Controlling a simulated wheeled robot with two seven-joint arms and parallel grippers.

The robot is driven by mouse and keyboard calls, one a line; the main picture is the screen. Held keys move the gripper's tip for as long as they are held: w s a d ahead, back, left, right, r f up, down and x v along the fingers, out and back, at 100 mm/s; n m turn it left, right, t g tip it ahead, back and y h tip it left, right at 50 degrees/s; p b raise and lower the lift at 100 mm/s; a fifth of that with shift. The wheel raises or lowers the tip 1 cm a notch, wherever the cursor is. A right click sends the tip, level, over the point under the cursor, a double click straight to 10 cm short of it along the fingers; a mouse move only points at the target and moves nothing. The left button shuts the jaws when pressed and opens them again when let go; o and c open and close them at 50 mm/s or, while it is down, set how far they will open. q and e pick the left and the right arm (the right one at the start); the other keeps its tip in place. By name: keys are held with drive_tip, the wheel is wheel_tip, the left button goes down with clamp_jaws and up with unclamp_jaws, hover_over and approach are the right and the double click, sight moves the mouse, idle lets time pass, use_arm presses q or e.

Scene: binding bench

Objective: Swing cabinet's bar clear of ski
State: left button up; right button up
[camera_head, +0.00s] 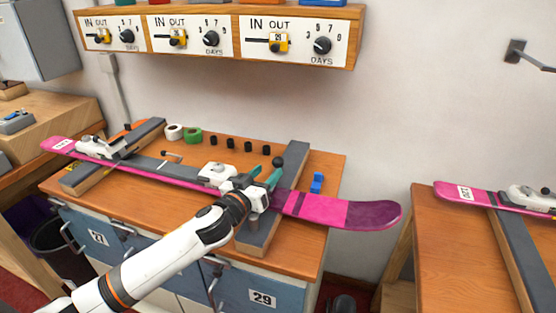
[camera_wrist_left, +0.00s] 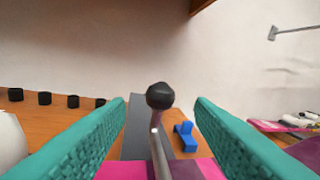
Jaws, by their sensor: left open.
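The pink and dark ski (camera_head: 325,208) lies across the bench on two grey-topped supports, its purple tip past the right edge. It also shows pink at the bottom of the left wrist view (camera_wrist_left: 205,170). A thin metal bar (camera_wrist_left: 155,145) with a black ball knob (camera_wrist_left: 159,96) stands up in front of the ski there; the knob (camera_head: 277,162) also shows in the head view. My left gripper (camera_head: 266,174) is open above the ski, its teal fingers on either side of the bar, apart from it. The bar's lower end is hidden. My right gripper is out of view.
The bench cabinet (camera_head: 262,298) has blue fronts numbered 27 and 29. Tape rolls (camera_head: 192,135), several black cups (camera_head: 247,146) and a blue block (camera_head: 317,183) lie behind the ski. A dial shelf (camera_head: 210,38) hangs above. Another bench (camera_head: 455,250) stands right.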

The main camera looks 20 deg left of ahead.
sight(275, 165)
use_arm(q)
drive_tip(key=x, duration=0.6)
drive_tip(key=shift+w+d, duration=0.1)
drive_tip(key=shift+w, duration=0.05)
drive_tip(key=shift+c, duration=0.4)
clamp_jaws()
